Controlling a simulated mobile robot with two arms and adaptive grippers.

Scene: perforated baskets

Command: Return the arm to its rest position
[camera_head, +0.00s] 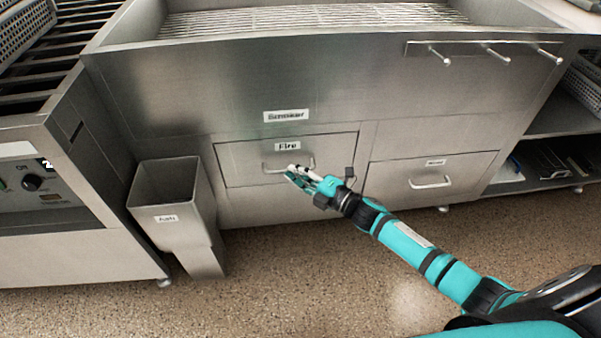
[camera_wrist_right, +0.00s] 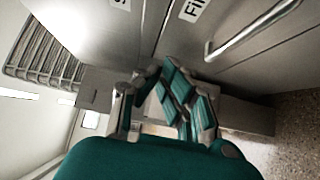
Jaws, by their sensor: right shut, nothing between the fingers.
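My right arm reaches in from the lower right of the head view, teal and black. Its gripper (camera_head: 296,174) is in front of the drawer labelled "Fire" (camera_head: 235,165), close to the drawer's handle (camera_head: 310,163). The gripper's fingers also show in the right wrist view (camera_wrist_right: 160,110), drawn together with nothing between them. In that view the handle (camera_wrist_right: 250,32) lies at the upper right, apart from the fingers. Whether the gripper touches the handle is hard to tell in the head view. My left gripper is not in view.
A steel bin (camera_head: 170,190) stands left of the drawer. A second drawer (camera_head: 450,177) is to the right. Knobs (camera_head: 494,52) stick out above it. A control-panel unit (camera_head: 35,185) stands at the left. Open shelves (camera_head: 560,130) are at the right. The floor (camera_head: 300,280) in front is clear.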

